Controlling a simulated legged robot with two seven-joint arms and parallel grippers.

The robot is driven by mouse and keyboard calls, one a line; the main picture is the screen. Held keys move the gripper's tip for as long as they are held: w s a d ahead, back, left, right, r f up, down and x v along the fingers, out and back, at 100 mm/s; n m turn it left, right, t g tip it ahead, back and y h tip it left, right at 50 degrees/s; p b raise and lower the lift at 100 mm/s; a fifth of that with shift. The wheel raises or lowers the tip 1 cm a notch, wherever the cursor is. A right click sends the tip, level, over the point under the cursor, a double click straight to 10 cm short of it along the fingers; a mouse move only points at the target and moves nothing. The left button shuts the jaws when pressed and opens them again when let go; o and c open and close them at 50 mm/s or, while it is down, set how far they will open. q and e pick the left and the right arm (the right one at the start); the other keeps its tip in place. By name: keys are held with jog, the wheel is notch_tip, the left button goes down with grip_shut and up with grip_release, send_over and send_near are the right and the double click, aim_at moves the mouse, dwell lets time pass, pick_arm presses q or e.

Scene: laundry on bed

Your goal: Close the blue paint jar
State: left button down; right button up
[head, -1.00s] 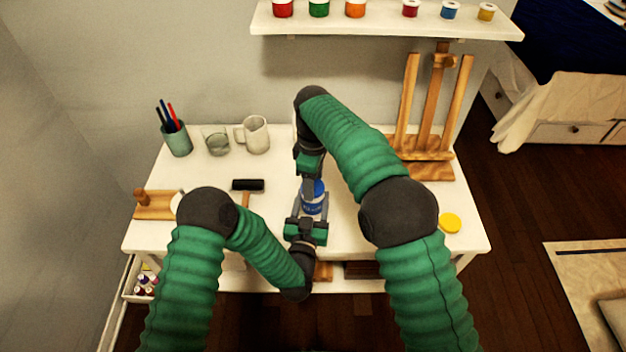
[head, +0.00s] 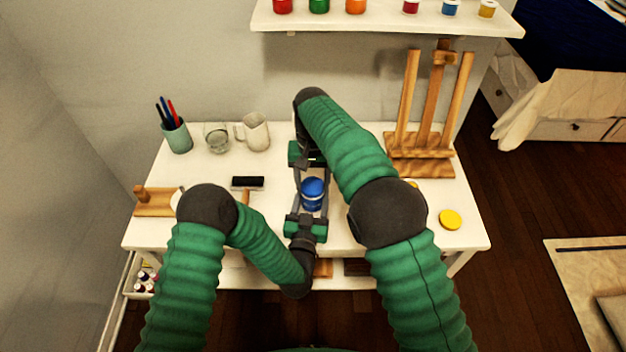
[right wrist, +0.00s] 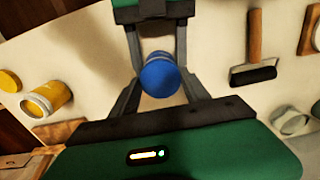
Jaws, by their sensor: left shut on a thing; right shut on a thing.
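The blue paint jar (head: 313,203) stands on the white table between my two grippers. Its round blue lid (head: 312,186) sits on top and also shows in the right wrist view (right wrist: 160,75); I cannot tell how tightly it is seated. My left gripper (head: 312,206) is shut on the jar from the near side. My right gripper (head: 312,182) reaches in from the far side and is shut on the lid, with one finger on each side. The jar's lower body is mostly hidden in the right wrist view.
A yellow lid (head: 450,219) lies at the right, near an open yellow jar (right wrist: 47,99). A wooden easel (head: 425,140) stands at the back right. A roller (head: 248,184), a mug (head: 255,132), a glass (head: 217,138) and a pen cup (head: 177,136) are at the left.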

jog(key=m, duration=0.6)
jog(key=shift+w+a+m, duration=0.1)
jog(key=shift+m, duration=0.3)
jog(key=m, duration=0.3)
jog(key=shift+m, duration=0.3)
jog(key=m, duration=0.6)
jog(key=shift+w, duration=0.1)
pick_arm(q)
jog(key=shift+s+d, duration=0.1)
pick_arm(e)
jog(key=m, duration=0.6)
jog(key=shift+w+m, duration=0.1)
jog(key=shift+m, duration=0.2)
jog(key=o, duration=1.1)
jog(key=shift+o, duration=1)
jog(key=shift+r, duration=2.2)
